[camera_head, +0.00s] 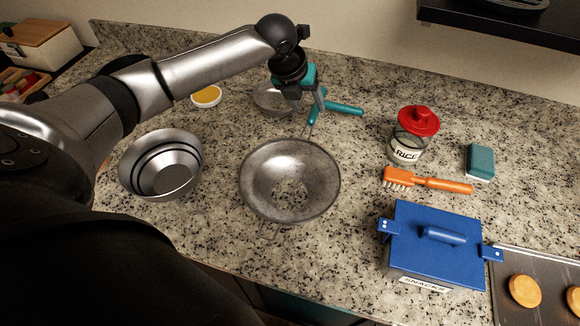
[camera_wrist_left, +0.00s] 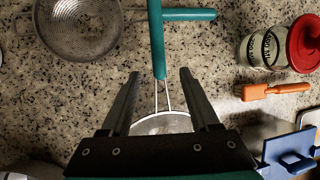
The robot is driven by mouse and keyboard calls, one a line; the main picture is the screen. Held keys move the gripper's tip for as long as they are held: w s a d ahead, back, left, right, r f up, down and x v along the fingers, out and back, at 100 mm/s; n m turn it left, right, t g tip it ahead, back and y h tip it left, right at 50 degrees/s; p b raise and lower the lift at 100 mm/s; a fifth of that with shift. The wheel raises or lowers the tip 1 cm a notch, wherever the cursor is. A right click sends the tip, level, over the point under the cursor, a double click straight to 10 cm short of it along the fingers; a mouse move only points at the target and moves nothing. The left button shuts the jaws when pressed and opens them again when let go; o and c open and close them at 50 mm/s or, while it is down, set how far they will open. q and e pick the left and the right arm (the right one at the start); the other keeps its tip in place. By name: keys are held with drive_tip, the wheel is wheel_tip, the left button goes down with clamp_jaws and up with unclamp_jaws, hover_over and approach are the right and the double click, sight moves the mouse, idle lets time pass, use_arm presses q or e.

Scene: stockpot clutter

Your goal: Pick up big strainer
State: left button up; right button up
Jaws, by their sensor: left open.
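The big strainer (camera_head: 258,172) is a grey metal mesh bowl on the speckled counter, in the middle of the head view. Its teal handle (camera_head: 312,114) points away from me; in the left wrist view the handle (camera_wrist_left: 157,45) runs upward, and its bowl (camera_wrist_left: 165,124) is mostly hidden behind my gripper. My left gripper (camera_head: 306,95) is open and empty above the handle end. In the left wrist view its fingertips (camera_wrist_left: 160,73) lie either side of the handle's lower end and wire neck. I cannot tell the height gap. My right gripper is not in view.
A smaller strainer (camera_head: 268,101) with a teal handle (camera_head: 345,110) lies just behind.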

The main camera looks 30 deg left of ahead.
sight(311, 116)
use_arm(q)
drive_tip(key=shift+s+b+x, duration=0.15)
drive_tip(key=shift+x, duration=1.65)
drive_tip(key=shift+s+b+x, duration=0.1)
drive_tip(key=shift+b+x, duration=0.05)
drive_tip(key=shift+x, duration=1.6)
drive_tip(key=shift+f, duration=0.1)
drive_tip(key=shift+c, duration=0.2)
clamp_jaws()
